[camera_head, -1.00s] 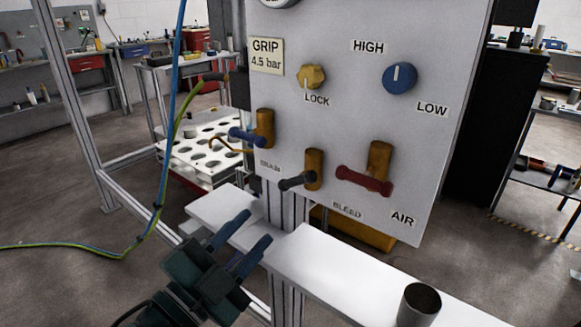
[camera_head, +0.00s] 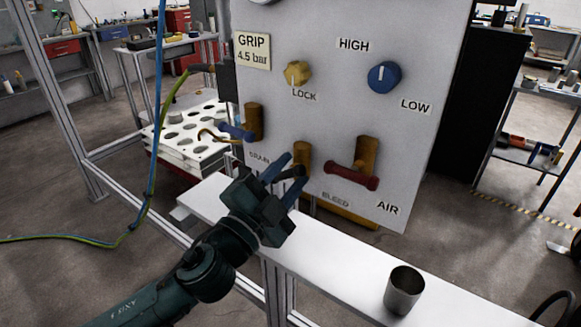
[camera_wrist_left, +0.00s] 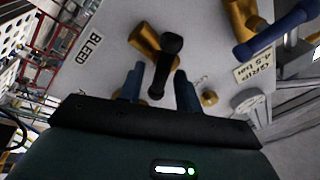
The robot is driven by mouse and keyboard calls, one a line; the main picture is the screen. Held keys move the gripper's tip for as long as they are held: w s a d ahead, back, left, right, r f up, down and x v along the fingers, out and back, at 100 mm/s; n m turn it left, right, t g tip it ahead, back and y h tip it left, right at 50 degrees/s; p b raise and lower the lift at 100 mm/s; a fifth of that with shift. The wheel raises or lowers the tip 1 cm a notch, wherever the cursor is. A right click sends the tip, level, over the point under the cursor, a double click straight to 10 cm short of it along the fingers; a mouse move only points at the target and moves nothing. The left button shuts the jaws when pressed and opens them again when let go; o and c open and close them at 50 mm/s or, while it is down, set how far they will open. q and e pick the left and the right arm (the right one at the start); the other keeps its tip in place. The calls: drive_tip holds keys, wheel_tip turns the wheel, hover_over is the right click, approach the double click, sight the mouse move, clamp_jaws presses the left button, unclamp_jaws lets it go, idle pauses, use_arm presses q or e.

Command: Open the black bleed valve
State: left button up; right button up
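The bleed valve has a brass body (camera_head: 303,153) and a black handle (camera_head: 289,173), low on the grey panel (camera_head: 330,120) near the BLEED label. The handle points left and slightly down. My left gripper (camera_head: 293,167) is at the valve with its blue fingers apart. In the left wrist view, the black handle (camera_wrist_left: 166,62) lies between the two fingertips (camera_wrist_left: 159,80), with gaps visible on both sides. The brass body (camera_wrist_left: 145,38) is just beyond. In the head view the fingers partly hide the handle. My right gripper does not show.
A blue-handled valve (camera_head: 252,121) sits left of the bleed valve, and a red-handled AIR valve (camera_head: 351,178) right of it. Yellow (camera_head: 298,74) and blue (camera_head: 384,77) knobs are above. A metal cup (camera_head: 403,290) stands on the white shelf (camera_head: 340,268).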

use_arm(q)
drive_tip(key=shift+w+d+r, duration=0.1)
drive_tip(key=shift+w+d, duration=0.15)
drive_tip(key=shift+w, duration=0.05)
clamp_jaws()
idle(0.3)
